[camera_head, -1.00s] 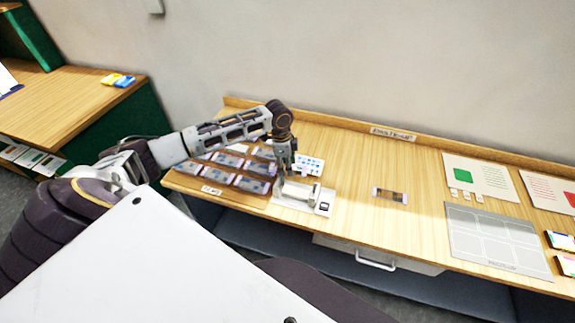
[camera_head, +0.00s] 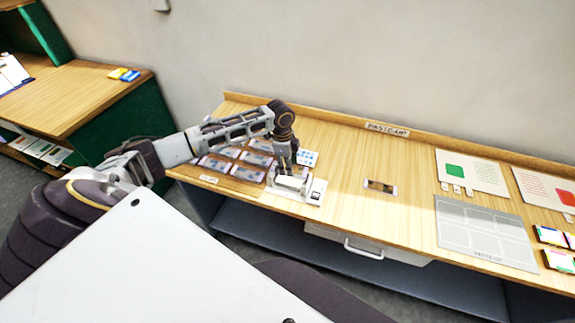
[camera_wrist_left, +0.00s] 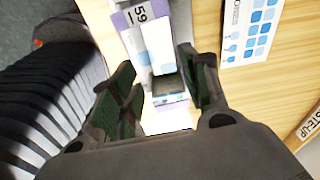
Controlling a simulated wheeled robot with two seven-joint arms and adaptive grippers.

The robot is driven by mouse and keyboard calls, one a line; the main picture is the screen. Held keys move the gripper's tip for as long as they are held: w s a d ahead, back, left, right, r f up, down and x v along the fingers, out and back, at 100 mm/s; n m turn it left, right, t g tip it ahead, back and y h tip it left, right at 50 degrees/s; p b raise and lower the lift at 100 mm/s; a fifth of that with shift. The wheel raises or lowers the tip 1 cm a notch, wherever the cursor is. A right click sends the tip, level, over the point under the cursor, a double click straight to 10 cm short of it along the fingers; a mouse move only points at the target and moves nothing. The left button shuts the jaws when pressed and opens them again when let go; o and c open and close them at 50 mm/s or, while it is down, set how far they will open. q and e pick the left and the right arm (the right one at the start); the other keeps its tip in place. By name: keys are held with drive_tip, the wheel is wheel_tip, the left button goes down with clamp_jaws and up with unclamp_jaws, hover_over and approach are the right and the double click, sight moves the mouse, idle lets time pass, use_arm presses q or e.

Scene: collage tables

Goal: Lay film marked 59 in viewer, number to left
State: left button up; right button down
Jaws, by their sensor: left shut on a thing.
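The viewer (camera_head: 312,196) is a small white device on the tabletop, below my left gripper (camera_head: 288,171) in the head view. In the left wrist view, the film marked 59 (camera_wrist_left: 137,28) has a white label and purple edging, with the number end toward the top. It runs down between the fingers of my left gripper (camera_wrist_left: 160,98), which is shut on it. A bright white surface of the viewer (camera_wrist_left: 165,122) shows below the film. I cannot tell whether the film touches the viewer. My right gripper is out of view.
Several other films (camera_head: 218,163) lie in rows left of the viewer. A blue-dotted card (camera_head: 308,158) is behind it; it shows in the wrist view too (camera_wrist_left: 250,30). Another film strip (camera_head: 380,187) lies to the right, with clear wood around it. A grey layout board (camera_head: 485,236) is farther right.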

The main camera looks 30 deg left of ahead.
sight(289, 181)
use_arm(q)
drive_tip(key=shift+w+a+f, duration=0.1)
drive_tip(key=shift+w, duration=0.05)
drive_tip(key=shift+m, duration=0.3)
idle(0.3)
drive_tip(key=shift+f+b, duration=1.3)
drive_tip(key=shift+b, duration=0.2)
drive_tip(key=shift+f+b, duration=0.35)
drive_tip(key=shift+f, duration=1.85)
